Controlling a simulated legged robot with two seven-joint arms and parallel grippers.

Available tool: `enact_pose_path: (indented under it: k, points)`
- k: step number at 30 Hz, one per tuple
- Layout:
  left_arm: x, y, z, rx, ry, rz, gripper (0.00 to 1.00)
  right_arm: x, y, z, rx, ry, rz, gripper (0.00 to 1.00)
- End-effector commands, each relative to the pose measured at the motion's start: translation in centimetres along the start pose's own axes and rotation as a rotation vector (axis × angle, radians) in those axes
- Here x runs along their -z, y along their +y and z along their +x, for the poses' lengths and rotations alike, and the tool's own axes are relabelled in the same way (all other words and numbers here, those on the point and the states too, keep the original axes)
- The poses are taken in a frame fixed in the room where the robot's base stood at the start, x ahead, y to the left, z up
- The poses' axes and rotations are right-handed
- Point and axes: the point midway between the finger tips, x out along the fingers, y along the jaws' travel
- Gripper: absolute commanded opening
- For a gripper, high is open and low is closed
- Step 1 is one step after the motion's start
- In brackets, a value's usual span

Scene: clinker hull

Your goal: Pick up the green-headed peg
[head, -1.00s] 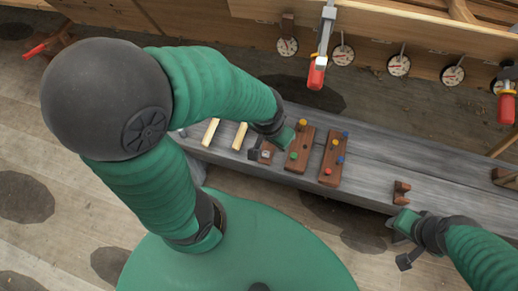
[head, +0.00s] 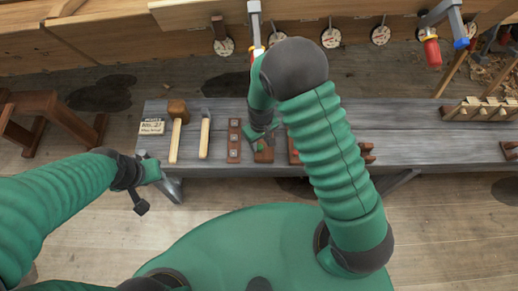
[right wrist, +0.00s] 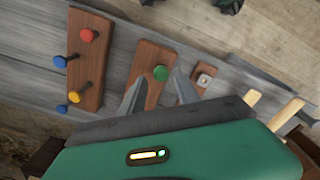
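The green-headed peg (right wrist: 160,73) stands in a brown wooden block (right wrist: 152,58) on the grey bench (head: 400,150). In the right wrist view my right gripper (right wrist: 157,88) is open, with one finger on each side of the green head and gaps showing between. In the head view the right gripper (head: 262,137) is over the same block, and the green head (head: 260,147) shows just below it. The block's near end is hidden by the gripper in the wrist view. My left gripper (head: 147,187) is open and empty, off the bench's left front.
A neighbouring block (right wrist: 90,58) holds red, blue and yellow pegs close beside the right gripper. A small block with metal fittings (head: 234,141), a mallet (head: 176,115) and another wooden-handled tool (head: 205,135) lie left. A clamp (head: 255,25) hangs behind the blocks.

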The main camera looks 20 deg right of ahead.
Motion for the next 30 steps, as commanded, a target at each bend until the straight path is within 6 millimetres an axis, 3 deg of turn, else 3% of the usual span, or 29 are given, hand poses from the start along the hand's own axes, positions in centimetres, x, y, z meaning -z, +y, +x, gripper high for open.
enact_pose_path:
  k: [1, 3, 6, 12, 20, 30]
  points:
    - [-0.2, 0.0, 0.9, 0.0, 0.0, 0.0, 0.36, -0.1, -0.1, 1.5, 0.0, -0.004, 0.001, 0.38]
    - [-0.3, 0.0, 1.3, 0.0, 0.0, 0.0, 0.36, 0.0, -0.2, 2.8, -0.002, -0.004, 0.0, 0.38]
    - [-0.3, 0.0, 1.4, 0.0, 0.0, 0.0, 0.36, 0.0, -0.3, 3.6, -0.002, -0.002, -0.001, 0.38]
    - [-0.3, 0.0, 1.2, 0.0, 0.0, 0.0, 0.36, 0.0, -0.3, 3.5, -0.002, -0.001, 0.0, 0.35]
    - [-0.3, 0.0, 1.2, 0.0, 0.0, 0.0, 0.36, 0.0, -0.2, 3.5, -0.002, -0.001, 0.0, 0.01]
    - [-0.3, 0.0, 1.2, 0.0, 0.0, 0.0, 0.36, 0.0, -0.2, 3.4, -0.003, -0.002, 0.0, 0.0]
